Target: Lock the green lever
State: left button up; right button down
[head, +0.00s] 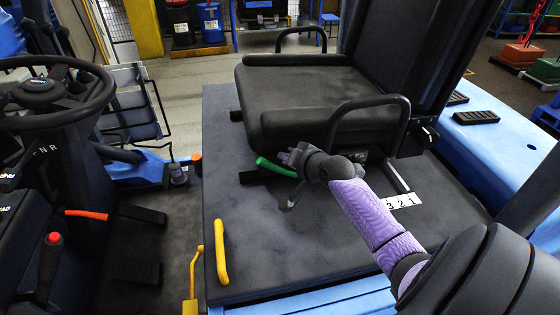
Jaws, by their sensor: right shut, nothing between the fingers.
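The green lever (275,167) sticks out to the left from under the front edge of the black seat (310,95), low above the dark platform. Its left end is free and its right end runs behind my right gripper. My right gripper (287,160) is shut and empty, right beside the lever's right part. I cannot tell whether it touches the lever. My right arm, with a purple sleeve, comes in from the lower right. The lever's mount is hidden. My left gripper is not in view.
Black armrest loops (385,102) flank the seat. A yellow handle (221,252) stands on the platform's left front. The steering wheel (50,90) and an orange lever (87,214) are at left. A "3 2 1" label (402,202) lies right of my gripper. The platform front is clear.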

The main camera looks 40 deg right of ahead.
jog(key=shift+w+a+f, duration=0.25)
jog(key=shift+a+f, duration=0.05)
jog(key=shift+f, duration=0.15)
jog(key=shift+w+a+f, duration=0.25)
jog(key=shift+f, duration=0.15)
